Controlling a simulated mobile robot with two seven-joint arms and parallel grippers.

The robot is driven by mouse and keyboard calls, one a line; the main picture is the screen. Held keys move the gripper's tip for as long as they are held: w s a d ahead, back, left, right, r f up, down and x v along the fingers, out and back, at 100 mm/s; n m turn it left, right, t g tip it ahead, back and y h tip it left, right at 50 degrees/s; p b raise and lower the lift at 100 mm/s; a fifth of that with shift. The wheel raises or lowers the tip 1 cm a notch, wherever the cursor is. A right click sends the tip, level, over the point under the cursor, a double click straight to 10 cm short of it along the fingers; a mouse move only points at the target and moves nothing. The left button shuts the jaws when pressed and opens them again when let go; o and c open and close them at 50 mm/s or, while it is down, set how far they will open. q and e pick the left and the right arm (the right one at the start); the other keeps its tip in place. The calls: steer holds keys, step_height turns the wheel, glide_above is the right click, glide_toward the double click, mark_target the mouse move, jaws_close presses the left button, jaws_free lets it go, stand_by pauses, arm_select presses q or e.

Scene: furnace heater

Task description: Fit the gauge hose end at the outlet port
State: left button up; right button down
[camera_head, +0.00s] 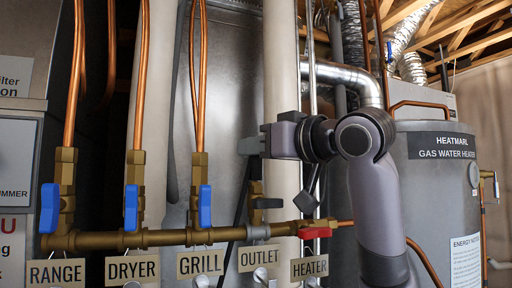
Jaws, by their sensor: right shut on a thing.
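My right gripper (254,146) reaches in from the right, pointing left, and is shut just above the outlet fitting (257,190). The thing in its jaws is mostly hidden by the fingers; I cannot make out the gauge hose end itself. A thin dark line, perhaps the hose (240,196), runs down from near the jaws on the left of the fitting. The outlet fitting is an upright brass piece with a dark lever, above the OUTLET tag (260,258). I cannot tell whether the held thing touches the port. My left gripper is not in view.
The brass manifold (165,238) runs across below, with blue-handled valves (131,207) on the left and a red handle (315,233) on the right. A white pipe (281,60) stands behind my gripper. The grey water heater (437,185) stands at right.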

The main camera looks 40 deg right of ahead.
steer(key=c, duration=1)
jaws_free()
steer(key=shift+f, duration=0.1)
steer(key=s+d+b, duration=0.1)
steer(key=s, duration=0.6)
steer(key=shift+b, duration=0.3)
